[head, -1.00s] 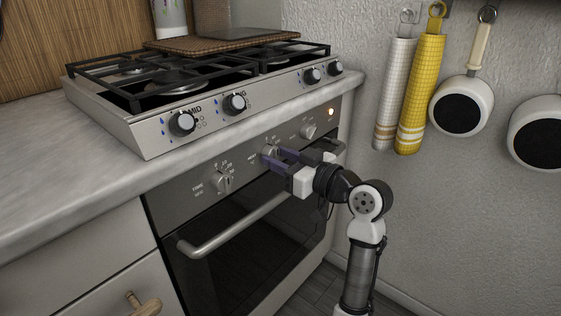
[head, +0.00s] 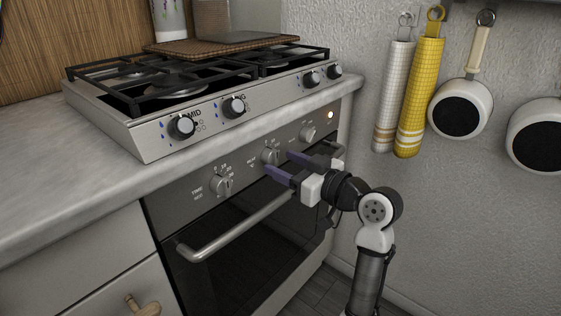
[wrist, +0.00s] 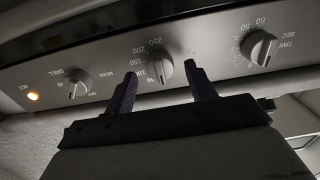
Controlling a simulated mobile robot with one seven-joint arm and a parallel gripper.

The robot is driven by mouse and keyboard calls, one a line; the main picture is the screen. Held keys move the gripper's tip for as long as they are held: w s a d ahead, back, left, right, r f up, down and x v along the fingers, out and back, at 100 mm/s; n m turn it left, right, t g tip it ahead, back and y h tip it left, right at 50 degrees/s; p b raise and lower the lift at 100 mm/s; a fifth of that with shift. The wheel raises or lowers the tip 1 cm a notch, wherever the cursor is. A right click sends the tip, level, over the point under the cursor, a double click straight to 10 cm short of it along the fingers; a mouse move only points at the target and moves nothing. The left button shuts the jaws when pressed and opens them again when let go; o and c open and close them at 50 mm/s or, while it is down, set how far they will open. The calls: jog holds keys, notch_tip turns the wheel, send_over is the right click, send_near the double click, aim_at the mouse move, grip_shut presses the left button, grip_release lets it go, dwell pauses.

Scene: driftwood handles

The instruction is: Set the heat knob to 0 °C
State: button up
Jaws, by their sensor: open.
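The heat knob (head: 271,154) is the middle of three silver knobs on the dark oven panel. In the wrist view the heat knob (wrist: 159,67) shows between my fingertips, with numbers such as 150, 200 and 250 around it. The exact setting of its pointer is too small to read. My gripper (head: 279,163) is open, with its two purple fingers apart and pointing at the panel. In the head view the fingers are a little in front of the knob, to its lower right, and seem clear of it. Nothing is held.
The time knob (head: 222,183) is left of the heat knob, and the grill knob (head: 308,132) is right of it. An oven handle bar (head: 235,229) sticks out below. A lit lamp (head: 331,115) is at the panel's right end. The wall stands close on the right.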

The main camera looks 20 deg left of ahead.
jog(key=v, duration=1.2)
